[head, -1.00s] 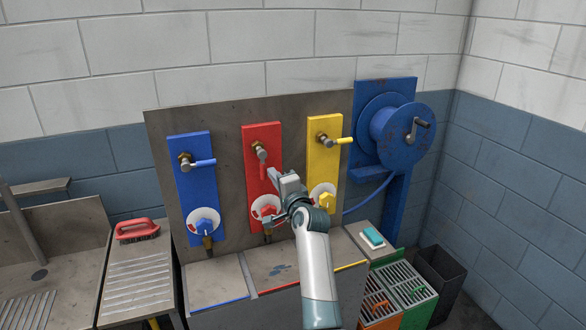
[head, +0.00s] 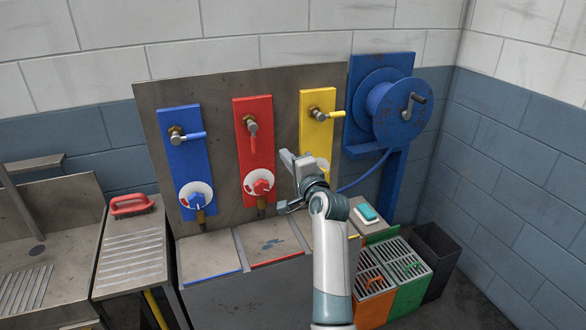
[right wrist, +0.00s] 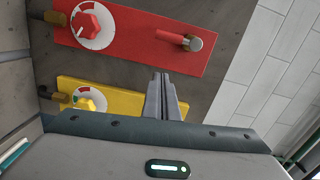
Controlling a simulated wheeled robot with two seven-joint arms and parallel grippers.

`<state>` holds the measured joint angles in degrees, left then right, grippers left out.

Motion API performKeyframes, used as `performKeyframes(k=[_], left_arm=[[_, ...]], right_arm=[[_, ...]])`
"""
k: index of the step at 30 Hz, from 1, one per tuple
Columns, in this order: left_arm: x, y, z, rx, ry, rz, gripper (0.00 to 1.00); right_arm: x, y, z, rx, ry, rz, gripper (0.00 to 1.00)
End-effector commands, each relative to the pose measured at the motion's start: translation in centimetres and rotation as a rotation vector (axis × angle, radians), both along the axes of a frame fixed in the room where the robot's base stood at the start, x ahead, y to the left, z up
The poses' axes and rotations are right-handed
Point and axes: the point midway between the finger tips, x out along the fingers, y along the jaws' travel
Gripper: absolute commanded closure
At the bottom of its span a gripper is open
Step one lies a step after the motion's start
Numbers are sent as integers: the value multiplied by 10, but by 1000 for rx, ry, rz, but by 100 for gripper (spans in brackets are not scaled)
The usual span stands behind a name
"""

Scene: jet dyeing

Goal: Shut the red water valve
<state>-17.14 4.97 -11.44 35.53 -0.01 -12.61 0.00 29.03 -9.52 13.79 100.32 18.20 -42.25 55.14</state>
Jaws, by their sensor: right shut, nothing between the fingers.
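The red panel (head: 254,105) holds a lever valve at its top and a round dial at its bottom. The red lever (head: 252,130) points down along the panel. The red dial (head: 260,183) has a red knob on a white disc. In the right wrist view, the red lever (right wrist: 171,38) and red knob (right wrist: 88,25) show uncovered. My right gripper (head: 287,158) is shut and empty, right of the red panel and apart from the lever. Its fingers (right wrist: 165,82) show together in the right wrist view. My left gripper is out of view.
The blue panel (head: 183,150) stands left, its lever pointing right. The yellow panel (head: 317,105) stands right, its lever also pointing right; my gripper partly hides its dial. A blue hose reel (head: 392,110) is further right. A red brush (head: 132,205) lies on the left bench.

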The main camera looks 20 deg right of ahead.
Motion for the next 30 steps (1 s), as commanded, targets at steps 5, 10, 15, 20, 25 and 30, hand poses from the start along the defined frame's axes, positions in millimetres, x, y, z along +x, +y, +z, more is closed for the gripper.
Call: performKeyframes(k=[5, 10, 15, 20, 25, 30], left_arm=[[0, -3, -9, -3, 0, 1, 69], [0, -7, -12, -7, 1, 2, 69], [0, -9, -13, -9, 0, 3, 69], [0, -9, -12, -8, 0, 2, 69], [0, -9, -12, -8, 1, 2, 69], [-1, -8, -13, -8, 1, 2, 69]], right_arm=[[-24, -2, -2, 1, -1, 0, 100], [-36, -3, -1, 1, 0, 0, 100], [-40, -3, 0, 1, -1, 0, 100], [-40, -3, 0, 1, -1, 0, 100], [-39, -3, 0, 1, -1, 0, 100], [-39, -2, -5, -6, 7, 1, 100]])
